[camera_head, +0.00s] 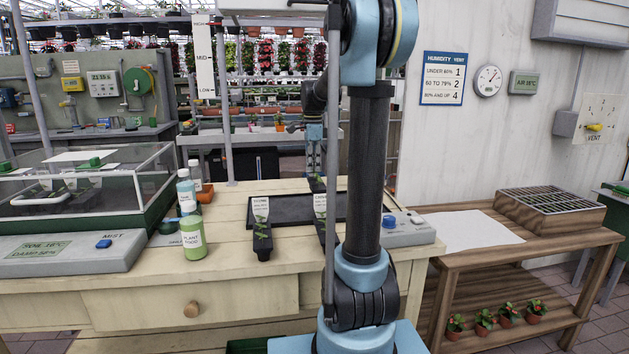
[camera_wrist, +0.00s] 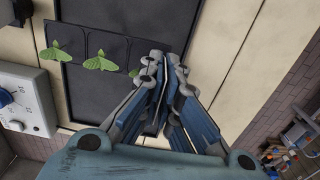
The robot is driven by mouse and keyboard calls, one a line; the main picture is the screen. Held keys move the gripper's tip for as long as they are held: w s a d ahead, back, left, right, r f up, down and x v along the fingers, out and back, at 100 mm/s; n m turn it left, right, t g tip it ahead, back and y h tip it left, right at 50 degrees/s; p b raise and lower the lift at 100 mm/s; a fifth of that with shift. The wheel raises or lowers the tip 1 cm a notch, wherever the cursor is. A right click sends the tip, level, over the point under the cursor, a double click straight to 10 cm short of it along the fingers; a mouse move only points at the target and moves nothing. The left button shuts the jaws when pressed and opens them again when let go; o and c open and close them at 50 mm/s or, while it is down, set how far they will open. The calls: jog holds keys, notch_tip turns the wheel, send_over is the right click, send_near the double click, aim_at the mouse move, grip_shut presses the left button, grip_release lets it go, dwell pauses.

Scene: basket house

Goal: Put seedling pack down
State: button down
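My gripper (camera_head: 313,160) points down over the far side of the black tray (camera_head: 292,209) on the wooden bench. In the wrist view my gripper (camera_wrist: 165,62) has its blue fingers drawn close together at one end of a dark seedling pack (camera_wrist: 117,48) with green leaves. What the fingertips pinch is thin and mostly hidden. The pack lies across the view over the tray; whether it touches the tray I cannot tell. In the head view this seedling pack (camera_head: 317,183) shows small under the gripper. Two labelled packs, one left (camera_head: 262,243) and one right (camera_head: 321,225), stand at the tray's front.
A control box with a blue knob (camera_head: 399,228) stands right of the tray. The side table (camera_head: 520,240) holds a paper sheet and a slotted wooden box.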

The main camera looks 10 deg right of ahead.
aim_at(313, 176)
jog(key=shift+f, duration=2.1)
jog(key=c, duration=1.8)
grip_release()
notch_tip(313, 176, up, 12)
jog(key=shift+w, duration=0.1)
